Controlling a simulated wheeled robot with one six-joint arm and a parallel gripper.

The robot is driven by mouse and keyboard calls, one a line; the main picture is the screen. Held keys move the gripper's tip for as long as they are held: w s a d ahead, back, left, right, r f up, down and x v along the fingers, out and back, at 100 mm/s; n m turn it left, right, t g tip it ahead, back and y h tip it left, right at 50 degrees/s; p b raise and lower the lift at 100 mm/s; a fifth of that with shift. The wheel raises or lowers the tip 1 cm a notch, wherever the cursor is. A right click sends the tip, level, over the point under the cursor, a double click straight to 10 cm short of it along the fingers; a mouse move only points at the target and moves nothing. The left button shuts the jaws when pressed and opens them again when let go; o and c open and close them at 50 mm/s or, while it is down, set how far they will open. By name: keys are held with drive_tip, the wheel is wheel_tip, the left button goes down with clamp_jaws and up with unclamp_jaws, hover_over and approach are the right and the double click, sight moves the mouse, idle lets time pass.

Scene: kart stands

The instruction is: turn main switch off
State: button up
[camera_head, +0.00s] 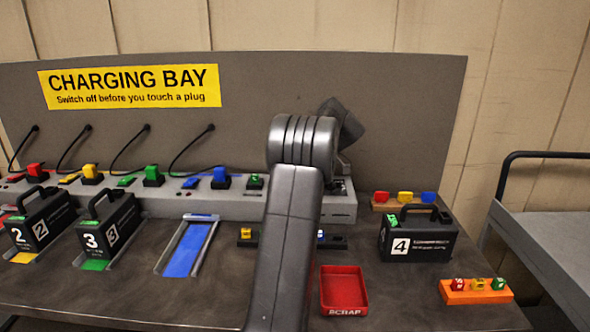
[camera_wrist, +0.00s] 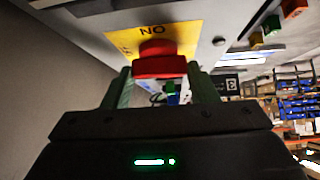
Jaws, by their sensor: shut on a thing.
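In the wrist view, the red main switch knob (camera_wrist: 160,62) stands out from a yellow plate (camera_wrist: 183,36). The letters on the plate show upside down and read as ON when turned round. My gripper (camera_wrist: 160,80) has its two green fingers on either side of the knob and is shut on it. The lower part of the knob is between the fingers. In the head view my arm covers the switch, and my gripper cannot be made out there.
A charging bench (camera_head: 110,295) carries black batteries 2 (camera_head: 48,215), 3 (camera_head: 105,228) and 4 (camera_head: 415,236). Coloured plugs stand on the grey rail behind. A red scrap tray (camera_head: 343,290) and an orange block rack (camera_head: 476,292) are at the right. A grey cart (camera_head: 560,235) stands beyond.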

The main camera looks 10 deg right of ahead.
drive_tip(key=shift+n+g+p, duration=0.3)
drive_tip(key=shift+n, duration=0.2)
drive_tip(key=o, duration=1)
drive_tip(key=shift+d, duration=0.1)
drive_tip(key=shift+p+v, duration=1.75)
drive_tip(key=shift+v, duration=5.1)
drive_tip(key=shift+f, duration=0.25)
